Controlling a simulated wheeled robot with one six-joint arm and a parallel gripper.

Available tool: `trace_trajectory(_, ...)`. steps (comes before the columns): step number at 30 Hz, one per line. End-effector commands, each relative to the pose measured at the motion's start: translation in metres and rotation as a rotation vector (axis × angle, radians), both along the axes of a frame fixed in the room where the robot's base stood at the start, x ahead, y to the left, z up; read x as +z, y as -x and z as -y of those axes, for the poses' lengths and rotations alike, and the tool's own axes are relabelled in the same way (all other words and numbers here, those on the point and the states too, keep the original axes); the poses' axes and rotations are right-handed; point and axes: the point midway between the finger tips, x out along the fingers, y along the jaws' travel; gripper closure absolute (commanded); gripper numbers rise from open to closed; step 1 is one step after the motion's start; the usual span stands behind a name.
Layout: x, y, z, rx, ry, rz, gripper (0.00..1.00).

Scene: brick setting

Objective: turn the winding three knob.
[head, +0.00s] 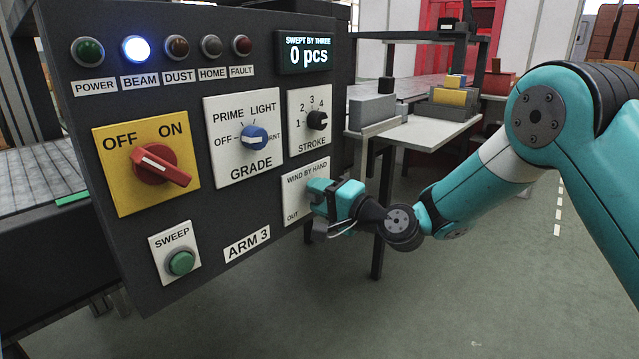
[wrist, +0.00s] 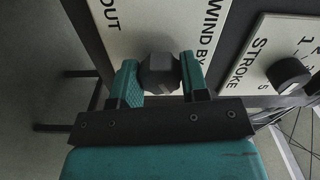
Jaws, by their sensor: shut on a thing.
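The winding knob (wrist: 158,73) is a dark faceted knob on the white WIND BY HAND plate (head: 293,178). In the wrist view it sits between the two teal fingers of my gripper (wrist: 159,66), which is shut on it. In the head view my gripper (head: 318,196) is at the right part of that plate and hides the knob. The plate also shows in the wrist view (wrist: 125,42), its lettering sideways and partly covered by the fingers.
Above the plate is the black STROKE knob (head: 317,120). To the left are the blue GRADE knob (head: 254,138), the red OFF/ON switch (head: 160,165) and the green SWEEP button (head: 181,262). The display (head: 305,54) reads 0 pcs; the BEAM lamp (head: 136,49) is lit. Open floor lies below right.

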Motion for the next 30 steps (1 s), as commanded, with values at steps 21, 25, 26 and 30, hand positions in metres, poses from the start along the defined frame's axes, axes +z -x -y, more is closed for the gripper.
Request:
trace_trajectory(21,0.0009,-0.0001,0.0007,-0.001,-0.251,-0.325,0.83)
trace_trajectory(25,0.0001,-0.0002,0.0008,-0.001,-0.260,-0.336,0.83)
trace_trajectory(26,0.0000,-0.0002,0.0008,-0.001,-0.261,-0.337,0.83)
trace_trajectory(30,-0.0004,-0.0001,0.0007,-0.001,-0.262,-0.339,0.83)
